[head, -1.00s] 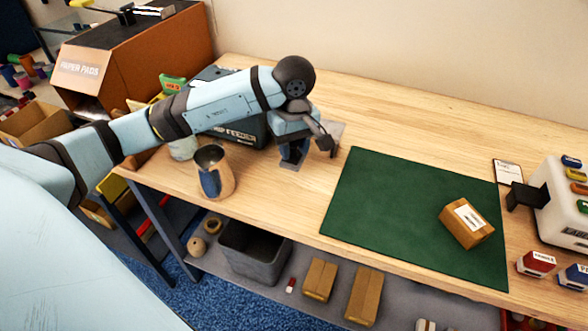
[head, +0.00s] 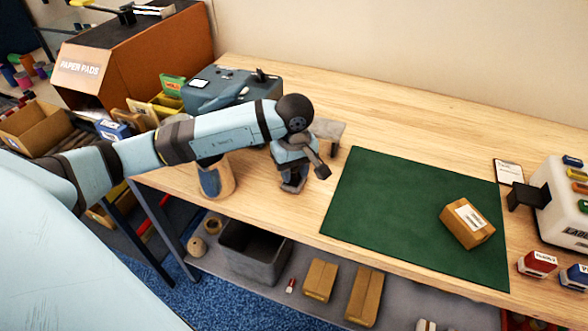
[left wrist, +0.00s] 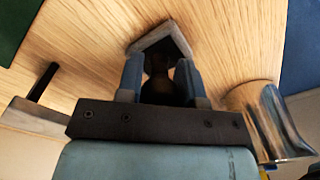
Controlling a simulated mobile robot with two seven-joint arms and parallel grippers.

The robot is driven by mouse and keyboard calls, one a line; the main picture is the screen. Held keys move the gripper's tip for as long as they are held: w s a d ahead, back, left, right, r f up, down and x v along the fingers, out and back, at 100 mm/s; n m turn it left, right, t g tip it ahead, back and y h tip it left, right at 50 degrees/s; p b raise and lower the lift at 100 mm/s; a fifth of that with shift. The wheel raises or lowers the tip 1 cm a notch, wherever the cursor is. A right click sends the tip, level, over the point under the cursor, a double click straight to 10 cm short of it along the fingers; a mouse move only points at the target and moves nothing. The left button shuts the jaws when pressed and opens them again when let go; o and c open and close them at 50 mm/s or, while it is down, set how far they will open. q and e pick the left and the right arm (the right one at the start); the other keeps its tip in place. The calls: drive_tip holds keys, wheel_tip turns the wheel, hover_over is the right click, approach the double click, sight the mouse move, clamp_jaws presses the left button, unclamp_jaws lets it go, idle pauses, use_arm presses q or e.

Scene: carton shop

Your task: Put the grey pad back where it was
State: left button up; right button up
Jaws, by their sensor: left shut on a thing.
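My left gripper (head: 292,178) is low over the wooden table, left of the green mat. In the left wrist view its two blue fingers (left wrist: 161,82) are shut on a dark, rounded grip between them. A grey, square-cornered piece (left wrist: 166,36), which looks like the grey pad, shows just past the fingertips at that grip. In the head view only a little grey shows under the fingers, so I cannot tell whether the pad touches the table. My right gripper is not in view.
A metal cup (head: 217,180) stands left of the gripper, partly behind my arm. A grey stand (head: 330,129) is just behind the gripper. The green mat (head: 400,215) carries a small carton (head: 467,223). Bare table lies behind the mat.

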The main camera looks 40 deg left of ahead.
use_arm(q)
drive_tip(key=o, duration=0.8)
drive_tip(key=shift+o, duration=0.2)
drive_tip(key=shift+r+p, duration=0.3)
drive_tip(key=shift+p, duration=0.15)
wheel_tip(320, 180, up, 11)
drive_tip(key=shift+f, duration=0.2)
drive_tip(key=shift+r, duration=0.55)
